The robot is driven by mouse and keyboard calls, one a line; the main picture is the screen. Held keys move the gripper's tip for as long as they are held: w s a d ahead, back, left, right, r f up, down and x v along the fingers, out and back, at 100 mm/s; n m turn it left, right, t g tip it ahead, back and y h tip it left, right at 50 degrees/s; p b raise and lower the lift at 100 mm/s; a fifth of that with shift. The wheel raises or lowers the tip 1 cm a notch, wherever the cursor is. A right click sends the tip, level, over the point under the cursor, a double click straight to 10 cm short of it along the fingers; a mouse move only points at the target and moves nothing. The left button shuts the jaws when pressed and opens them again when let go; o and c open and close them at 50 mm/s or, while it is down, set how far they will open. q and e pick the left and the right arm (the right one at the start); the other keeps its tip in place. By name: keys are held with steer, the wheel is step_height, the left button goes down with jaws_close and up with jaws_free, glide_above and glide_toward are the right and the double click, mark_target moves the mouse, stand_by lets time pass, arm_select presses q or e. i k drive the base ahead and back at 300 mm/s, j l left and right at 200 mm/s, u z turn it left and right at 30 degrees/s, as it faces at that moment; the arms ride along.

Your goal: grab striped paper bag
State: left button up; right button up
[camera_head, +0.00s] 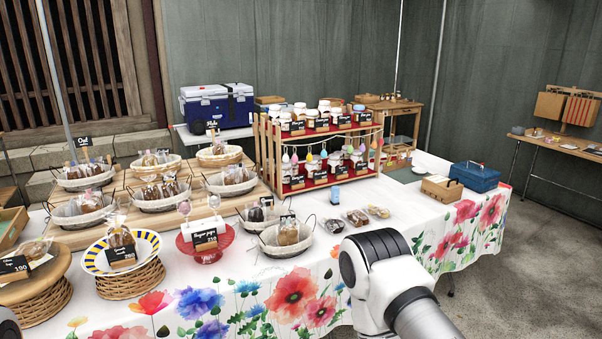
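A small dark piece at the bottom left corner may be my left arm; no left gripper shows. Both are far from the striped item.
The flowered table (400,240) fills the middle, with baskets of baked goods, a red jar rack (318,181), a blue box (475,177) and a wooden box (441,188). The wooden side table (556,145) stands beyond open concrete floor (540,250) on the right.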

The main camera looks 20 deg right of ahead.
mark_target(578, 110)
steer(key=i+l+z, duration=0.2)
steer(key=l+z, duration=0.3)
steer(key=i+l+z, duration=0.35)
steer(key=l+z, duration=0.15)
steer(key=i+l+z, duration=0.6)
steer(key=i+z, duration=0.2)
steer(key=z, duration=0.15)
steer(key=i+z, duration=0.3)
steer(key=i, duration=2.35)
steer(key=i+u, duration=0.1)
steer(key=i, duration=0.55)
steer(key=i+l, duration=0.1)
steer(key=i, duration=0.5)
steer(key=i+l+u, duration=0.15)
steer(key=i, duration=0.5)
steer(key=i+l, duration=0.1)
steer(key=i, duration=0.55)
steer(key=i+l+u, duration=0.15)
steer(key=i, duration=0.45)
steer(key=i+l+u, duration=0.1)
steer(key=i, duration=0.15)
steer(key=u, duration=4.45)
